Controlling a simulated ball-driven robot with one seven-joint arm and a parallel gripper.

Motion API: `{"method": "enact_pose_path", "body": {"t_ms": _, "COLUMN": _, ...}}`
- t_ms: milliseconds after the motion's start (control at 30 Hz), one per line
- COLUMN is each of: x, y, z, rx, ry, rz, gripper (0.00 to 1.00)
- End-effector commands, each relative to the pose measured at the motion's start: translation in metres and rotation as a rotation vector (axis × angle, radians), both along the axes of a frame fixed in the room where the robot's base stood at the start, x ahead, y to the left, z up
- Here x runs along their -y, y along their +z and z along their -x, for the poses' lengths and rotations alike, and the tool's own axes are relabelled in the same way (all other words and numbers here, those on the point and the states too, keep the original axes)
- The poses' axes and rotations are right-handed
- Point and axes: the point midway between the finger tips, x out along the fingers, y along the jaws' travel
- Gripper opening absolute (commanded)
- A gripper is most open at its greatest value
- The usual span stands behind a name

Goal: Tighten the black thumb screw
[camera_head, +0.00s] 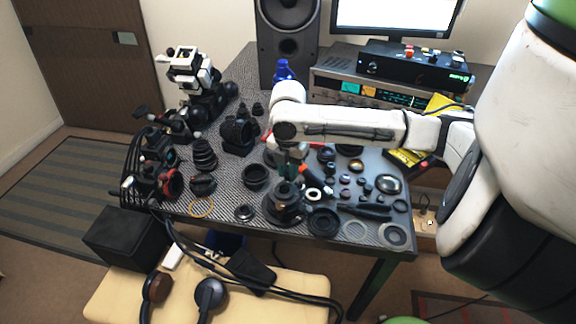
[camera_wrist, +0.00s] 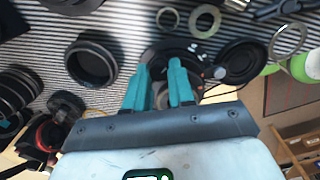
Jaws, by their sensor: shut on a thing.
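My gripper (camera_head: 289,168) points down over a black round lens base (camera_head: 284,211) near the table's front edge. In the wrist view, my two teal fingers (camera_wrist: 159,68) stand at the lens base (camera_wrist: 190,52) with a narrow gap between their tips. They are closed on a small dark part at its top, which fits the black thumb screw. The fingers hide most of that part, so I cannot tell how deep it sits.
An open black ring (camera_head: 256,177) stands left of the lens base; a flat black ring (camera_head: 323,222) lies to its right. Several small lens parts crowd the table's right side. A black-and-white device (camera_head: 192,75) stands at the back left. Headphones (camera_head: 210,293) lie on the stool in front.

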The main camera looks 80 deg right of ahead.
Motion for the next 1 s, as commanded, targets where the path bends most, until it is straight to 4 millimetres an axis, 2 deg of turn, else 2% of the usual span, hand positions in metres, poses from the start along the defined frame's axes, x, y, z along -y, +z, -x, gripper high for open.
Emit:
{"method": "enact_pose_path", "body": {"t_ms": 300, "x": -0.0004, "y": 0.0017, "z": -0.0001, "rx": 0.0, "ry": -0.225, "rz": -0.001, "gripper": 0.0}}
{"method": "enact_pose_path", "body": {"t_ms": 500, "x": -0.0001, "y": 0.0009, "z": 0.0001, "rx": 0.0, "ry": -0.314, "rz": 0.0, "gripper": 0.0}}
{"method": "enact_pose_path", "body": {"t_ms": 1000, "x": 0.0003, "y": -0.0001, "z": 0.0004, "rx": -0.001, "ry": -0.364, "rz": 0.0, "gripper": 0.0}}
